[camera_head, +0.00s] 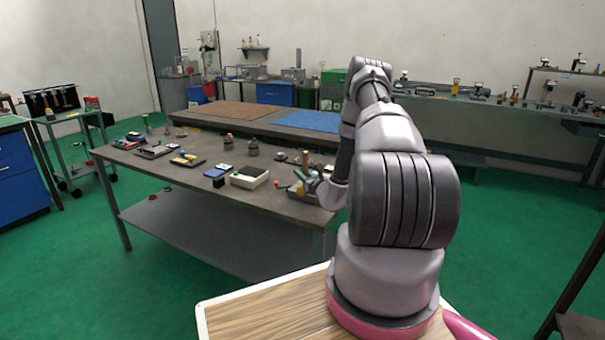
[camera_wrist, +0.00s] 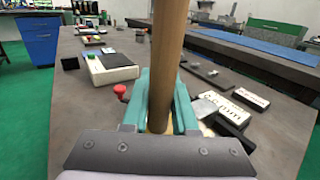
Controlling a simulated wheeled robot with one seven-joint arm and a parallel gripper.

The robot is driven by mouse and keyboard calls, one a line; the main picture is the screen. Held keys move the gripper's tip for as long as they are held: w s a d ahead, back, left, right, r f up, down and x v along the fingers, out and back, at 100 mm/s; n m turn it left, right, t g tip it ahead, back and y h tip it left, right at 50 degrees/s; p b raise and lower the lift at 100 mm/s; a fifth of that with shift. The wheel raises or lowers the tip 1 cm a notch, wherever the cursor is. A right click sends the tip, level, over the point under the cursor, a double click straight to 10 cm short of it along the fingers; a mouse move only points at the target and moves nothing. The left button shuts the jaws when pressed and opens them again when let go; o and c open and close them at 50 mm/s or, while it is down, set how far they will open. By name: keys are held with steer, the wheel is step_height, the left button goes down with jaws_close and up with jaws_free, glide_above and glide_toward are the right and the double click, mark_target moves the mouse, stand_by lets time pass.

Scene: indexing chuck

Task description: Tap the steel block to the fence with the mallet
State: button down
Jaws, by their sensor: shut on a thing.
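My gripper (camera_wrist: 160,115) has teal fingers shut on an upright wooden handle (camera_wrist: 171,45), which looks like the mallet's. The mallet's head cannot be made out. In the head view my gripper (camera_head: 309,177) is over the right end of the workbench (camera_head: 190,220), partly hidden by my arm. A light grey metal piece (camera_wrist: 204,107), possibly the steel block, lies just right of the fingers in the wrist view. Beside it are a dark bar (camera_wrist: 233,114) and a white labelled strip (camera_wrist: 228,103). I cannot tell which part is the fence, or whether block and fence touch.
A red knob (camera_wrist: 120,90) stands left of my fingers. A cream open box (camera_wrist: 112,70) is beyond it, with a black block (camera_wrist: 70,63) to its left. Small trays (camera_head: 187,159) lie farther along the bench.

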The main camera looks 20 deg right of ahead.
steer(key=shift+w+d, duration=0.15)
steer(key=shift+w+d+r, duration=0.1)
steer(key=shift+w+d, duration=0.2)
steer(key=shift+d, duration=0.05)
steer(key=shift+s+a, duration=0.1)
steer(key=shift+s+a, duration=0.3)
steer(key=shift+a, duration=0.1)
step_height(320, 180, up, 7)
steer(key=s+a, duration=0.1)
steer(key=a, duration=0.1)
steer(key=shift+s+a, duration=0.2)
steer(key=shift+s, duration=0.2)
stand_by(0.6)
steer(key=s+a+r, duration=0.1)
steer(key=s+a, duration=0.1)
steer(key=a, duration=0.4)
steer(key=s+a+r+h, duration=0.1)
steer(key=s+a+r, duration=0.1)
steer(key=a, duration=0.5)
steer(key=shift+s+m, duration=0.4)
